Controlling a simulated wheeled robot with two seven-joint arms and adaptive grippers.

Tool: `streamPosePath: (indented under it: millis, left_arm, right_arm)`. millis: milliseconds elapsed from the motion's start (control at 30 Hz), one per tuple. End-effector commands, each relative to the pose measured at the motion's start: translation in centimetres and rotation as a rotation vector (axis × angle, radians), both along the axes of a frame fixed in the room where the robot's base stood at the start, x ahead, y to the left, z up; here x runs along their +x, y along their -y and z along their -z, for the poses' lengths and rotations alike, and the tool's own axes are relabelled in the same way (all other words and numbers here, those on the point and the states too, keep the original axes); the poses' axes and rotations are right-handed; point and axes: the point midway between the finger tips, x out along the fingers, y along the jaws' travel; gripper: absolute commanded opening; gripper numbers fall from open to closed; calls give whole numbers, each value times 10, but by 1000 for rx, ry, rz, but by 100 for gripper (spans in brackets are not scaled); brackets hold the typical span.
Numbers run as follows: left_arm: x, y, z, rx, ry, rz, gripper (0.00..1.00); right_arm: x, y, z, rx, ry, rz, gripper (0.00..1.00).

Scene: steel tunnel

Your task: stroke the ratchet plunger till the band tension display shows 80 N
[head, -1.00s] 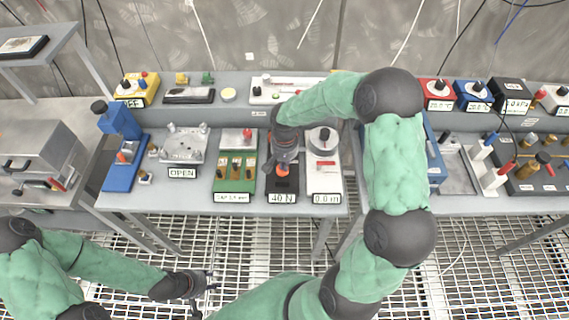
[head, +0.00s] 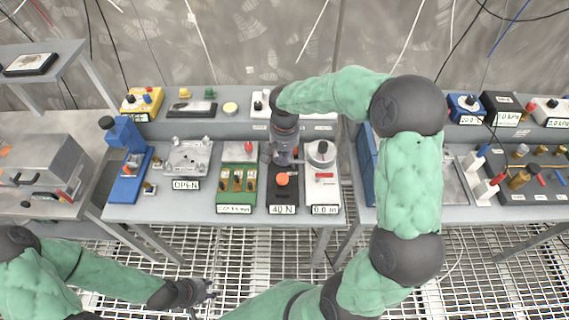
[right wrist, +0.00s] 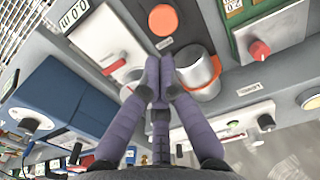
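The black band tension unit (head: 274,197) stands on the middle bench and its display (head: 283,209) reads 40 N. Its round orange plunger (head: 283,179) is uncovered; it also shows at the top of the right wrist view (right wrist: 163,19). My right gripper (head: 284,162) is just behind the plunger, apart from it in the picture. In the right wrist view its fingers (right wrist: 160,72) are together with nothing between them. A silver cylinder with an orange band (right wrist: 199,74) stands close beside them. My left gripper (head: 205,292) hangs empty over the floor grating, its fingers apart.
A white unit reading 0.0 m (head: 325,190) with a red lever stands close on the right. A green unit (head: 237,185) with a red knob stands on the left. A plate marked OPEN (head: 187,160) and a blue press (head: 125,165) stand further left.

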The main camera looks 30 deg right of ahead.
Motion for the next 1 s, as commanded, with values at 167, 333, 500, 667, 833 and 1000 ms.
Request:
streamPosePath:
  millis: [167,333,500,667,833,1000]
  left_arm:
    - [0,0,-4,0,0,0,40]
    - [0,0,-4,0,0,0,40]
    - [0,0,-4,0,0,0,40]
    - [0,0,-4,0,0,0,40]
    - [0,0,-4,0,0,0,40]
    - [0,0,-4,0,0,0,40]
  right_arm:
    - [0,0,-18,-1,1,-1,0]
    - [0,0,-22,-1,-1,0,0]
    - [0,0,-22,0,0,0,0]
    - [0,0,-22,-1,-1,0,0]
    - [0,0,-22,0,0,0,0]
    - [0,0,-22,-1,-1,0,0]
